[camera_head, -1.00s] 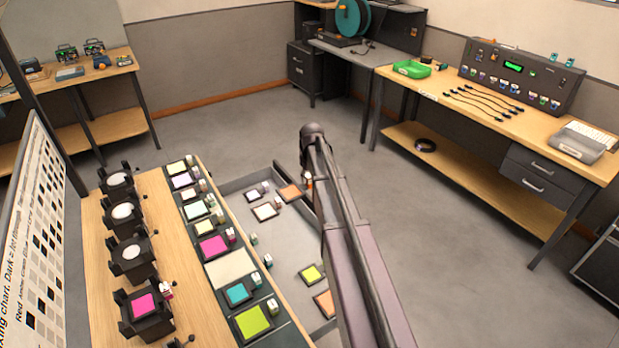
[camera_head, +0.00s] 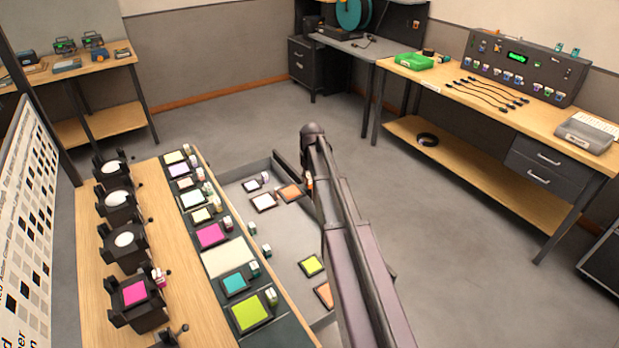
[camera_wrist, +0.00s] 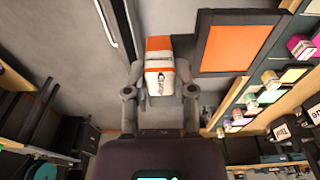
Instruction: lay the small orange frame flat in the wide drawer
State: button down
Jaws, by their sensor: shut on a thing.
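An orange frame with a dark border (camera_head: 291,193) shows over the far end of the open wide drawer (camera_head: 284,238), left of my arm's tip. It is large in the wrist view (camera_wrist: 235,42), joined to a white and orange labelled block (camera_wrist: 160,68). My gripper (camera_wrist: 160,90) is shut on that block, with a finger on each side. In the head view my arm mostly hides the gripper, but the block (camera_head: 309,181) shows beside it. I cannot tell the frame's height above the drawer floor. Another orange frame (camera_head: 324,294) lies in the near part of the drawer, partly behind my arm.
The drawer also holds white frames (camera_head: 263,202) and a lime frame (camera_head: 312,265). Its middle floor is bare. A wooden bench (camera_head: 185,285) with coloured frames and dark lamp holders stands left of it. Clear floor separates my arm from the right-hand bench (camera_head: 450,155).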

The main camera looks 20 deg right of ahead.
jog(key=shift+f+b, duration=11.55)
jog(key=shift+f, duration=0.3)
jog(key=shift+s+f+b, duration=0.1)
jog(key=shift+f+b, duration=1.15)
jog(key=shift+c, duration=1.9)
grip_release()
jog(key=shift+r, duration=0.15)
